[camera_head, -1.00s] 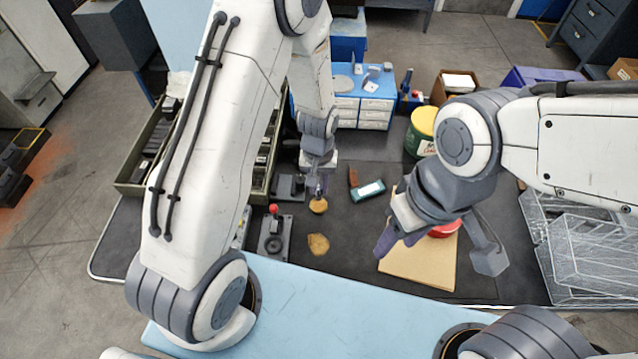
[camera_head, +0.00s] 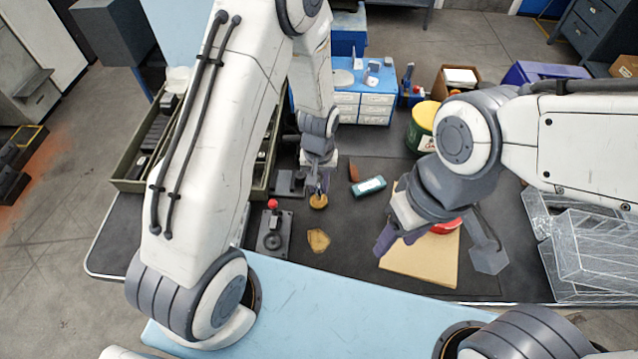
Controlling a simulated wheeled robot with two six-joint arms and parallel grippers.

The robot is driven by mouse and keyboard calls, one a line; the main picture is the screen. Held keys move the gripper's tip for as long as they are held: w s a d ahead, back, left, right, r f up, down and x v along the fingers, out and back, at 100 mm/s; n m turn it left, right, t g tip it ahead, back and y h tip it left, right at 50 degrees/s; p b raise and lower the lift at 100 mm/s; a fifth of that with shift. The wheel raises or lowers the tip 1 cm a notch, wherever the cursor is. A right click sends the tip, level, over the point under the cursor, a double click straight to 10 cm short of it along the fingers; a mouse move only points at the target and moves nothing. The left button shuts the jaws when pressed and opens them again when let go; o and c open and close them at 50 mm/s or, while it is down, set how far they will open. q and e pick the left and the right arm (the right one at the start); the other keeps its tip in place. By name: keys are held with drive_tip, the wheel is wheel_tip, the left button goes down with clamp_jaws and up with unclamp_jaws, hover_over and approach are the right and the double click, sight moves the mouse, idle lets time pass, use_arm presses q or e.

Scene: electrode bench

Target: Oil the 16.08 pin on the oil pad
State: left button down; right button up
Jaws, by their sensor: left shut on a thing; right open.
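My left gripper (camera_head: 318,186) points down over a small round tan pad (camera_head: 318,201) on the dark bench mat. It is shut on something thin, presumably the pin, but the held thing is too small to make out. The gripper tips are at or just above the pad; I cannot tell whether they touch. A second, flat tan piece (camera_head: 318,241) lies nearer on the mat. I cannot tell which of the two is the oil pad. My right gripper (camera_head: 385,243) is open over the brown board (camera_head: 420,262) at the right.
A fixture with a red knob (camera_head: 273,204) stands left of the flat tan piece. A teal-and-white device (camera_head: 369,187) and a brown block (camera_head: 353,171) lie right of my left gripper. A red round thing (camera_head: 447,226) is partly behind my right gripper. Clear bins (camera_head: 600,245) stand far right.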

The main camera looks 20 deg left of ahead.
sight(319, 187)
use_arm(q)
drive_tip(key=shift+f+b, duration=0.3)
drive_tip(key=shift+f, duration=0.25)
idle(1.1)
drive_tip(key=shift+r, duration=0.1)
wheel_tip(319, 187, up, 7)
drive_tip(key=p, duration=0.6)
idle(0.8)
